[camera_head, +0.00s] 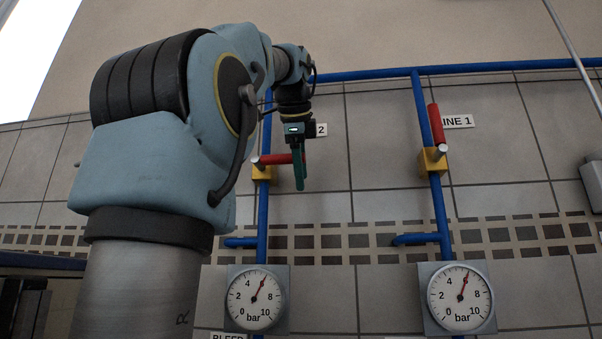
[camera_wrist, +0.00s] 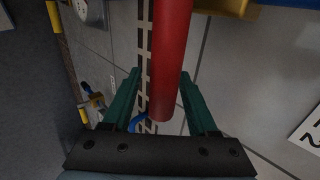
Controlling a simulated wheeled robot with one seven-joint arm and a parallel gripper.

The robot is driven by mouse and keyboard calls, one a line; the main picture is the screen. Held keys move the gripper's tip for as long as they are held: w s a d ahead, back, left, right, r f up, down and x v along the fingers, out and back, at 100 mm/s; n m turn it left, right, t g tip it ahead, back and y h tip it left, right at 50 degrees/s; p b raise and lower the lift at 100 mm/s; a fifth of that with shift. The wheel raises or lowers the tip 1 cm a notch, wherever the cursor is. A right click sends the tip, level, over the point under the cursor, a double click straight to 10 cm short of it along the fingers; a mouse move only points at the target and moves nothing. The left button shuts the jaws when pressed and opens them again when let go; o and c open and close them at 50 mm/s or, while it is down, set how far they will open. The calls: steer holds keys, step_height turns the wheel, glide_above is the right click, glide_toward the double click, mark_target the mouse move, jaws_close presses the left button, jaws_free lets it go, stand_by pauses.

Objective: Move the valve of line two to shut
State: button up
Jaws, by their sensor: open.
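The line two valve has a yellow body (camera_head: 262,172) on the left blue pipe. Its red handle (camera_head: 273,159) points to the right, crosswise to the pipe. My gripper (camera_head: 300,172), with green fingers, is at the handle's free end. In the wrist view the red handle (camera_wrist: 170,60) runs between the two open fingers of my gripper (camera_wrist: 160,78). I cannot tell whether either finger touches it. The line two label (camera_head: 321,129) is mostly hidden behind my gripper, leaving the "2" in view.
The line one valve (camera_head: 433,160) is on the right pipe, its red handle (camera_head: 436,124) lying along the pipe. Round gauges, left (camera_head: 254,299) and right (camera_head: 460,297), sit below, needles up and slightly right. A blue pipe (camera_head: 370,74) runs across above. The tiled wall is close behind.

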steer(key=shift+r, duration=0.1)
steer(key=p+v, duration=0.2)
steer(key=v, duration=0.8)
steer(key=shift+s+r, duration=0.2)
steer(key=shift+s, duration=0.05)
